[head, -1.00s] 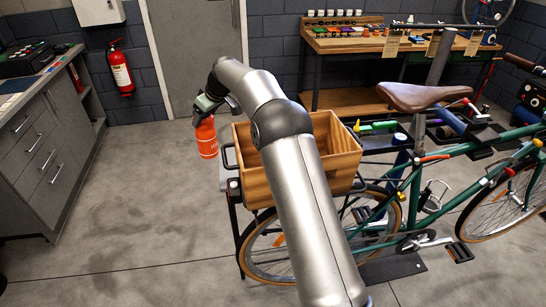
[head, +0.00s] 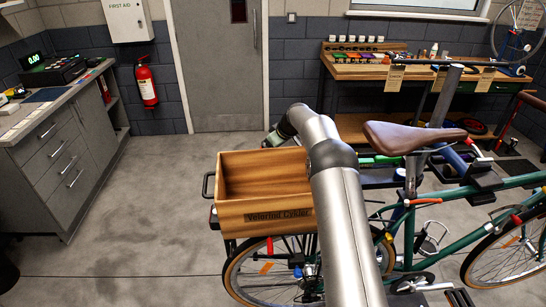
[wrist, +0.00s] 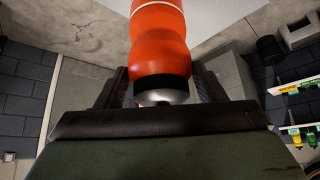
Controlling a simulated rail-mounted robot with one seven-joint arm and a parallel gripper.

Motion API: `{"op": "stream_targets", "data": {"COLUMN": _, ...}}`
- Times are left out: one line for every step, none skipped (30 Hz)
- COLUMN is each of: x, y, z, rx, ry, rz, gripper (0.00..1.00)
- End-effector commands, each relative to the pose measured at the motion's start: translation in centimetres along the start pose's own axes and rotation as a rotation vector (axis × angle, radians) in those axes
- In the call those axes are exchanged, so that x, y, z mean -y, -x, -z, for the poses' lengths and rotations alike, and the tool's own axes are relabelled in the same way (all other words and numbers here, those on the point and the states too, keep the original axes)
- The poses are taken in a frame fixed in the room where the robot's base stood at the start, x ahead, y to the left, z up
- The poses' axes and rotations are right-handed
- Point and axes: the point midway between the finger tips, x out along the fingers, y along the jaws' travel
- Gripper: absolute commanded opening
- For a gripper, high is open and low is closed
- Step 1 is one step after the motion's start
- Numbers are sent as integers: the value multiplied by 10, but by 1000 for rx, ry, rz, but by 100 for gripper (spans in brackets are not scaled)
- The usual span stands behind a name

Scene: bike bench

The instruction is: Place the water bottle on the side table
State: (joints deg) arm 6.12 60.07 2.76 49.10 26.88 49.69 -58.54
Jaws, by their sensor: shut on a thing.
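The water bottle (wrist: 160,45) is orange-red with a dark band and a silvery end. It shows in the wrist view between the two dark fingers of my gripper (wrist: 160,88), which is shut on it. In the head view my gripper (head: 273,141) is beyond the wooden crate, near its back right corner. The bottle is hidden from the head view there. I cannot clearly make out the side table in either view.
The wooden crate (head: 266,217) sits over the green bicycle's rear wheel, just in front of my gripper. A brown saddle (head: 412,136) is to the right. A workbench (head: 350,75) stands at the back, a drawer cabinet (head: 62,165) at left. Floor left of the crate is clear.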

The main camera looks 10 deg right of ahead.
Motion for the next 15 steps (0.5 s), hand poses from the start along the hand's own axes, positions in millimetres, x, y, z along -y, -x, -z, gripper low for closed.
{"op": "stream_targets", "data": {"x": 0, "y": -1, "z": 0, "rx": -1, "ry": -1, "rz": 0, "gripper": 9}}
{"op": "stream_targets", "data": {"x": 0, "y": -3, "z": -2, "rx": -1, "ry": -1, "rz": 0, "gripper": 9}}
{"op": "stream_targets", "data": {"x": 0, "y": -6, "z": -4, "rx": 0, "ry": -2, "rz": 0, "gripper": 9}}
{"op": "stream_targets", "data": {"x": 0, "y": -9, "z": -6, "rx": 0, "ry": -2, "rz": 0, "gripper": 9}}
{"op": "stream_targets", "data": {"x": 0, "y": -12, "z": -8, "rx": 1, "ry": -2, "rz": 1, "gripper": 9}}
{"op": "stream_targets", "data": {"x": 0, "y": -17, "z": -11, "rx": 1, "ry": -2, "rz": 2, "gripper": 9}}
{"op": "stream_targets", "data": {"x": 0, "y": -20, "z": -13, "rx": 0, "ry": -2, "rz": 1, "gripper": 9}}
{"op": "stream_targets", "data": {"x": 0, "y": -24, "z": -16, "rx": 0, "ry": -2, "rz": 0, "gripper": 9}}
{"op": "stream_targets", "data": {"x": 0, "y": -28, "z": -18, "rx": 0, "ry": -1, "rz": 1, "gripper": 9}}
{"op": "stream_targets", "data": {"x": 0, "y": -30, "z": -19, "rx": 0, "ry": -1, "rz": 0, "gripper": 9}}
{"op": "stream_targets", "data": {"x": 0, "y": -31, "z": -20, "rx": -1, "ry": 0, "rz": -1, "gripper": 9}}
{"op": "stream_targets", "data": {"x": 0, "y": -31, "z": -20, "rx": -2, "ry": 0, "rz": -2, "gripper": 9}}
{"op": "stream_targets", "data": {"x": 0, "y": -31, "z": -20, "rx": -3, "ry": 0, "rz": -2, "gripper": 9}}
{"op": "stream_targets", "data": {"x": 0, "y": -31, "z": -20, "rx": -3, "ry": 0, "rz": -2, "gripper": 9}}
{"op": "stream_targets", "data": {"x": 0, "y": -32, "z": -20, "rx": -3, "ry": 0, "rz": -2, "gripper": 9}}
